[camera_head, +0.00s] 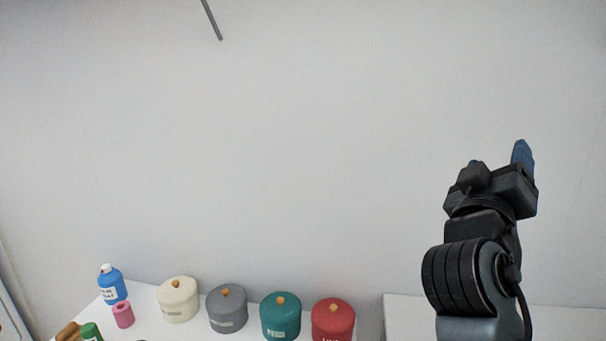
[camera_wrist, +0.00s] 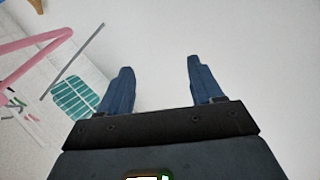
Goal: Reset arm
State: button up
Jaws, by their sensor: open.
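My gripper (camera_head: 522,152) is raised at the right of the head view, in front of the pale wall and pointing up. In the wrist view its two blue fingers (camera_wrist: 159,68) stand apart with nothing between them, so it is open and empty. The fingers touch nothing; only a plain pale surface shows between and beyond them.
Low in the head view, a white surface holds a blue bottle (camera_head: 111,286), a pink roll (camera_head: 123,315), and cream (camera_head: 177,301), grey (camera_head: 227,311), teal (camera_head: 280,318) and red (camera_head: 333,321) lidded canisters. A pink bar (camera_wrist: 35,54) and teal slatted panel (camera_wrist: 76,97) show in the wrist view.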

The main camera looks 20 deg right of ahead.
jog(key=s+a+f+n+t+y, duration=0.25)
jog(key=a+f+y, duration=0.25)
jog(key=f, duration=0.3)
jog(key=s+a+f+n+t+y, duration=0.1)
jog(key=s+a+f+n+y, duration=0.25)
jog(key=f, duration=0.45)
jog(key=s+a+f+n+t+y, duration=0.2)
jog(key=s+a+f+y, duration=0.3)
jog(key=f, duration=0.3)
jog(key=s+a+f+m+g+y, duration=0.1)
jog(key=s+a, duration=0.3)
jog(key=s, duration=0.6)
jog(key=s+a+f+m+g+y, duration=0.1)
jog(key=s+a+m+y, duration=0.2)
jog(key=s, duration=0.8)
jog(key=shift+a+f+y, duration=0.2)
jog(key=shift+a+y, duration=0.15)
jog(key=shift+y, duration=0.2)
